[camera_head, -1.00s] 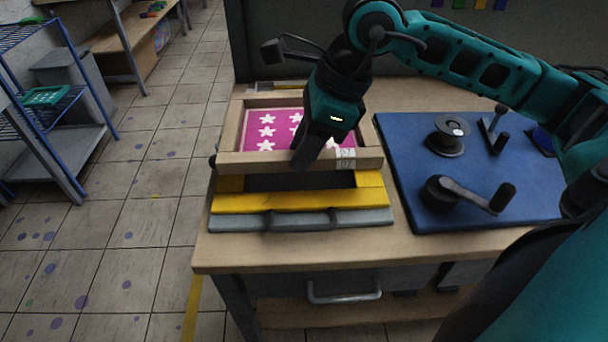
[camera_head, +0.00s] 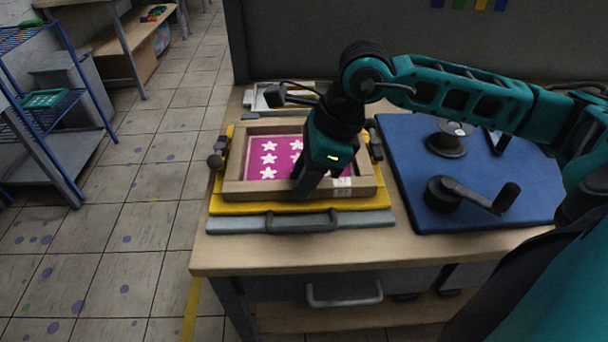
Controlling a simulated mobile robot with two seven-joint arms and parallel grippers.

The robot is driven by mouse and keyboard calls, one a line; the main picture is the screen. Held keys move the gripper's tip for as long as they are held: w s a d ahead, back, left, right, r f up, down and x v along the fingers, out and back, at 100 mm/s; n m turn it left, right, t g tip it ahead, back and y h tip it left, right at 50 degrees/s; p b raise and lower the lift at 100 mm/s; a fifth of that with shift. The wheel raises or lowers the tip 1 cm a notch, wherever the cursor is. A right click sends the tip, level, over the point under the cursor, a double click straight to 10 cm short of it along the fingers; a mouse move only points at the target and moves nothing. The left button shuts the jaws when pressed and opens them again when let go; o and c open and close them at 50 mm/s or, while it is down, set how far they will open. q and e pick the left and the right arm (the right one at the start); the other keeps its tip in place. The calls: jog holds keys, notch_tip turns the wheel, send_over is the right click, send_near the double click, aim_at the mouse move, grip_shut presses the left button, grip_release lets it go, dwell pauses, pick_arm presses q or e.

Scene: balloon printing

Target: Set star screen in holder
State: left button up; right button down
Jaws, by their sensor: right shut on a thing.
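The star screen (camera_head: 234,188) is a wooden frame around a magenta mesh with white stars. It lies over the yellow holder (camera_head: 225,208), whose rim shows around the frame's left side and front. I cannot tell whether the frame is fully seated. My right gripper (camera_head: 303,190) is shut on the front bar of the star screen, left of a small white label. The gripper and wrist hide part of the mesh and the frame's back right. My left gripper is not in view.
A grey base with a handle (camera_head: 302,222) lies in front of the holder. Black clamps (camera_head: 216,160) stand at the holder's sides. A blue board (camera_head: 400,150) with a crank (camera_head: 470,195) and a round black knob is close on the right. A blue shelf rack stands at far left.

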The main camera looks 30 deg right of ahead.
jog(key=shift+f, duration=0.2)
jog(key=c, duration=0.9)
grip_release()
jog(key=shift+r, duration=0.1)
jog(key=shift+r+p, duration=0.45)
jog(key=shift+p, duration=0.1)
jog(key=shift+d+r, duration=0.1)
jog(key=shift+r, duration=0.3)
jog(key=v, duration=1.1)
jog(key=shift+p, duration=0.35)
jog(key=shift+s, duration=0.15)
